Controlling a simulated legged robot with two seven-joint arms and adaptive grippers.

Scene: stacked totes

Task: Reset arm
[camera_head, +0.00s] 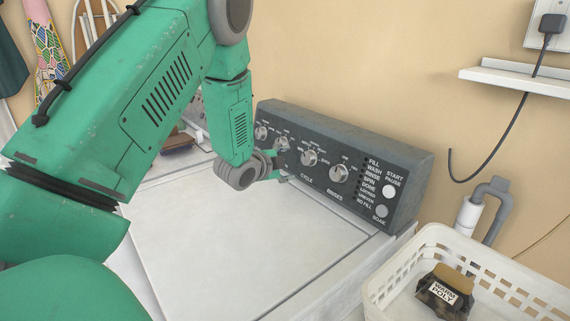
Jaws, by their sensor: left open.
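My left arm is green and comes in from the left, bending down over a white washing machine. My left gripper (283,177) is at the end of this arm, in front of the dark control panel (345,160). It is open and partly hidden by its own wrist. It is close to a knob (281,143) on the panel; I cannot tell whether it touches it. No object shows between its fingers. My right gripper is not in view.
The washer's white lid (240,235) is closed and bare. A cream basket (400,282) at lower right holds a dark package labelled "WARM POLY" (444,292). A white shelf (515,79), a hanging cable (487,150) and a grey pipe (490,208) are at right.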

